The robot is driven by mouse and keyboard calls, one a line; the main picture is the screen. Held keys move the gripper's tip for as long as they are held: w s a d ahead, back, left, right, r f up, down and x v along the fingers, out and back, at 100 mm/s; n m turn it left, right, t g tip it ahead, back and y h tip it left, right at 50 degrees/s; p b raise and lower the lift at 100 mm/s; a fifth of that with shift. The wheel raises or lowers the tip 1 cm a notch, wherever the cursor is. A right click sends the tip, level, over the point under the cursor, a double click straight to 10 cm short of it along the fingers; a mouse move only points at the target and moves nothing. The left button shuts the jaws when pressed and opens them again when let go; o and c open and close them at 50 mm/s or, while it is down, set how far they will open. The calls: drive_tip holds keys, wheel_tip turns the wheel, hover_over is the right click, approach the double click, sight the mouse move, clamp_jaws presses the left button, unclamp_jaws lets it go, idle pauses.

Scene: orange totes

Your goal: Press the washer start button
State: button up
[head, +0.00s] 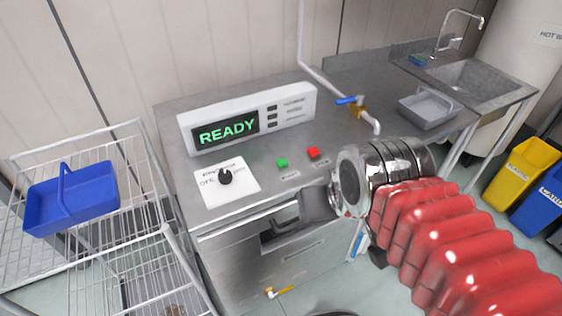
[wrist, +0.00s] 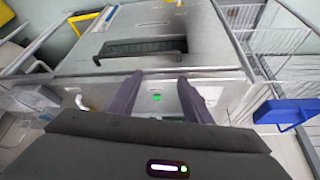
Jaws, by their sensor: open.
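The washer (head: 195,115) is a steel cabinet with a white display box (head: 245,118) reading "READY". A green button (head: 281,163) and a red button (head: 313,153) sit on its top, with small labels I cannot read. A black dial (head: 225,176) on a white plate is to their left. My gripper (head: 308,205) is near the top's front edge, in front of the buttons and apart from them. In the wrist view its dark fingers (wrist: 157,90) are open and empty, with the green button (wrist: 157,98) showing between them. The red button is not visible there.
A pipe with a blue-handled brass tap (head: 352,104) stands right of the buttons. A dark handle recess (head: 280,228) is in the washer's front. A wire rack with a blue basket (head: 70,198) is at left. A grey tray (head: 428,108) and sink (head: 470,80) are at right.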

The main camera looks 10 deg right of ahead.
clamp_jaws()
idle(0.3)
idle(1.1)
